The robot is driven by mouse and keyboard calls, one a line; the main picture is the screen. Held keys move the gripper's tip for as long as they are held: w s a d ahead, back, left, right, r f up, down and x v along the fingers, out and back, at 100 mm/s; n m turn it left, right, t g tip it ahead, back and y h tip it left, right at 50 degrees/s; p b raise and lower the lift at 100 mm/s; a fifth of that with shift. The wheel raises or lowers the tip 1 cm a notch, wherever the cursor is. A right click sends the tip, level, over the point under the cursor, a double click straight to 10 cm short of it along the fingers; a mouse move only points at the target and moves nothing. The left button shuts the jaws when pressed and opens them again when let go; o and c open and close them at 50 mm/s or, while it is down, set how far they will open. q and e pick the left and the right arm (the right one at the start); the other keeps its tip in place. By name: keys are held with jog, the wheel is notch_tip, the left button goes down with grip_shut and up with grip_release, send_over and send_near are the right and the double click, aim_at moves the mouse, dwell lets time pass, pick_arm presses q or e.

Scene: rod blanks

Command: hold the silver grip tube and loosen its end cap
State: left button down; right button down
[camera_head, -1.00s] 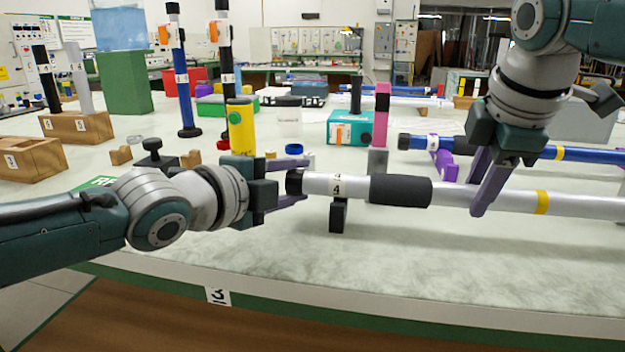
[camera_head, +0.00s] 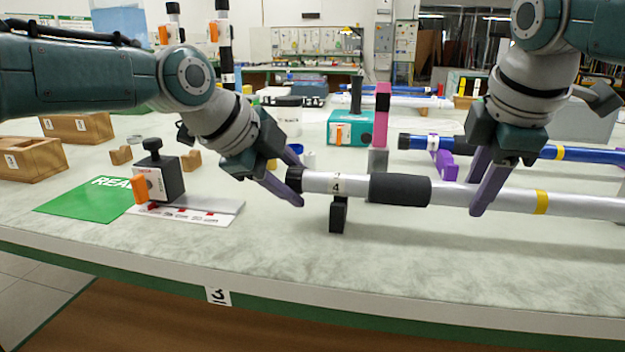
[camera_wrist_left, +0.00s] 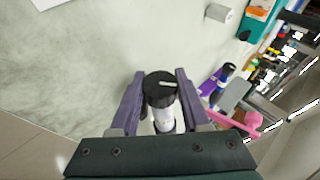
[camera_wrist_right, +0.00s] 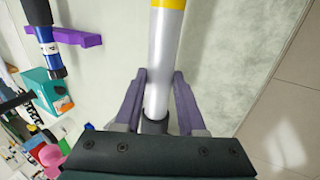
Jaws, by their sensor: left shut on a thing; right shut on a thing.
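The silver grip tube (camera_head: 450,193) lies level across the right half of the bench, with a black foam sleeve (camera_head: 400,189), a yellow band and a "4" label. A black stand (camera_head: 338,214) is under its left part. Its black end cap (camera_head: 294,180) is at the left end; in the left wrist view the cap (camera_wrist_left: 160,82) shows a white mark. My left gripper (camera_head: 291,184) slants down from upper left and is shut on the cap. My right gripper (camera_head: 482,192) is shut on the tube right of the sleeve; the right wrist view shows the tube (camera_wrist_right: 162,60) between its fingers.
A clamp block (camera_head: 160,178) on a marked plate and a green mat (camera_head: 85,203) lie at left. Behind the tube are a pink-topped post (camera_head: 382,105), a teal box (camera_head: 350,128) and a blue rod (camera_head: 585,156). The bench front is clear.

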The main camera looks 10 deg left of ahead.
pick_arm(q)
jog(key=shift+w+a+r+g, duration=0.15)
jog(key=shift+w+g, duration=0.1)
jog(key=shift+g, duration=0.25)
jog(key=shift+s+f+g, duration=0.2)
jog(key=shift+s+g, duration=0.15)
jog(key=shift+g, duration=0.05)
jog(key=shift+c, duration=1.8)
grip_release()
jog(key=shift+d, duration=0.2)
jog(key=v, duration=1.2)
